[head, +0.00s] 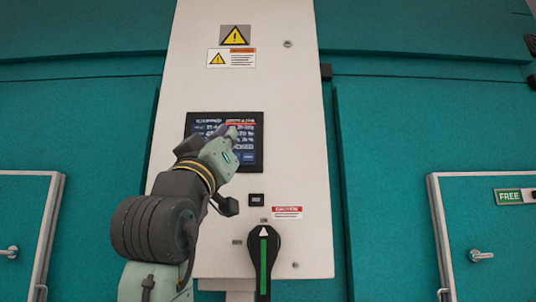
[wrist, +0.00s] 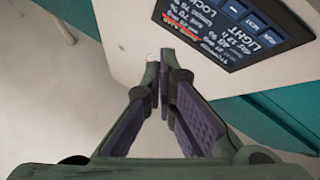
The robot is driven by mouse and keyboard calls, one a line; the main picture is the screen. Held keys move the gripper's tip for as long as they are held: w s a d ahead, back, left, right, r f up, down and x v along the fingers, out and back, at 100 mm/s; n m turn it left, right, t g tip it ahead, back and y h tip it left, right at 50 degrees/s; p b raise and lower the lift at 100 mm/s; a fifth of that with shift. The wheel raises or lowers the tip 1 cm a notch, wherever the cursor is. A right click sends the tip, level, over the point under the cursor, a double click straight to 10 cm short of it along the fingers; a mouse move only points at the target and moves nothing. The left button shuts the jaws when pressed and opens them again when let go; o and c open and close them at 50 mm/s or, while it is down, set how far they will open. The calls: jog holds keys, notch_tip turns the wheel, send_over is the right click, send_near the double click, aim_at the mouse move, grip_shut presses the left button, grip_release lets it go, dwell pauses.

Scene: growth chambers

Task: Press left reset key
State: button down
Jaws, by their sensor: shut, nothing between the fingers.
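A dark touch screen (head: 254,143) with white text and a red line is set in the white panel. My gripper (head: 231,131) is in front of it and hides its lower left part in the head view. One blue key shows at the screen's lower right. In the wrist view the screen (wrist: 215,38) appears turned, with several blue keys (wrist: 254,22) along its upper right edge. I cannot read which one is the left reset key. My gripper (wrist: 157,78) is shut and empty, its tips beside the screen in that view. Contact cannot be told.
The white panel (head: 300,110) carries warning labels (head: 235,36) above the screen. A black rotary handle with a green stripe (head: 264,262), a small black socket (head: 256,199) and a caution label (head: 287,212) sit below. Teal chamber doors (head: 495,250) stand at both sides.

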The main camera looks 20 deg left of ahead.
aim_at(248, 157)
jog(key=shift+w+d+r+m+h, duration=0.15)
jog(key=shift+d+h, duration=0.2)
jog(key=shift+d, duration=0.2)
jog(key=shift+d+r+m+h, duration=0.15)
jog(key=shift+d+h, duration=0.2)
jog(key=shift+d, duration=0.2)
jog(key=shift+w+a, duration=0.1)
jog(key=shift+w+a+p, duration=0.35)
jog(key=shift+w, duration=1)
jog(key=shift+w+a+p, duration=0.3)
jog(key=shift+w+a, duration=0.1)
jog(key=shift+w, duration=1)
jog(key=shift+w+a+p, duration=0.35)
jog(key=shift+w, duration=1)
jog(key=shift+w, duration=0.1)
jog(key=shift+w+a, duration=0.15)
jog(key=shift+w, duration=0.2)
jog(key=shift+w+a, duration=0.1)
jog(key=shift+w, duration=0.2)
jog(key=shift+s, duration=0.1)
jog(key=shift+s+d, duration=0.2)
jog(key=shift+s, duration=0.45)
